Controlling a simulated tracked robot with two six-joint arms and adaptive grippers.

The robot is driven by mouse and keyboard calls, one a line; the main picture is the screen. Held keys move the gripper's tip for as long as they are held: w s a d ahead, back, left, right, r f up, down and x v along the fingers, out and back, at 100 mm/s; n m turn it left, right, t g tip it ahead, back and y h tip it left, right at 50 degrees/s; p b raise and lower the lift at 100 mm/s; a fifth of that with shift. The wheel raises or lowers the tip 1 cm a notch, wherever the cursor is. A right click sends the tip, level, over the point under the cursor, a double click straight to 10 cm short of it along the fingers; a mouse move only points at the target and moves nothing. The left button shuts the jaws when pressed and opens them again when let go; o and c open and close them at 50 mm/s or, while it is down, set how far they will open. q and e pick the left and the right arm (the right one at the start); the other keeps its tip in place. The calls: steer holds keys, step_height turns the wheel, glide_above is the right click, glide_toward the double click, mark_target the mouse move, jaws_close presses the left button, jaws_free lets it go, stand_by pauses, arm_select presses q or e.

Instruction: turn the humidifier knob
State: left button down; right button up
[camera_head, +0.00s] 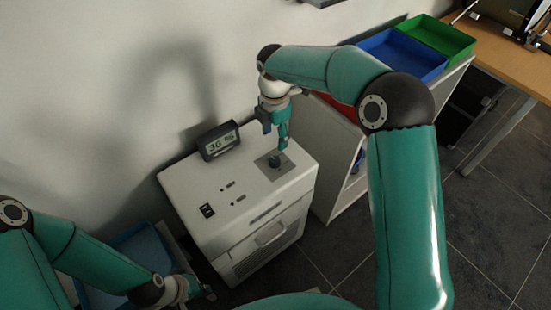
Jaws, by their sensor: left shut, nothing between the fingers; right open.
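The humidifier (205,185) is a white box against the wall, with a small display reading about 36 % on its back edge. Its dark round knob (275,161) sits on a grey square plate at the right of the top. My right gripper (283,147) points down just above and beside the knob; I cannot tell whether it touches it. It is open, though its fingers look close together from here. My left gripper (208,294) is low at the front left of the humidifier, shut and empty, away from the knob.
A blue bin (135,255) lies at the lower left, partly behind my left arm. A white shelf unit (330,150) stands right of the humidifier, with blue (400,55) and green (440,38) trays on top. A wooden table (510,60) is at the far right. Dark tiled floor is open in front.

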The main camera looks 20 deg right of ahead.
mark_target(275, 159)
step_height(275, 159, down, 10)
steer(key=shift+f+b, duration=0.25)
steer(key=shift+b, duration=0.3)
steer(key=c, duration=1)
steer(key=shift+d+r, duration=0.1)
steer(key=shift+d, duration=0.1)
jaws_close()
steer(key=shift+a, duration=0.15)
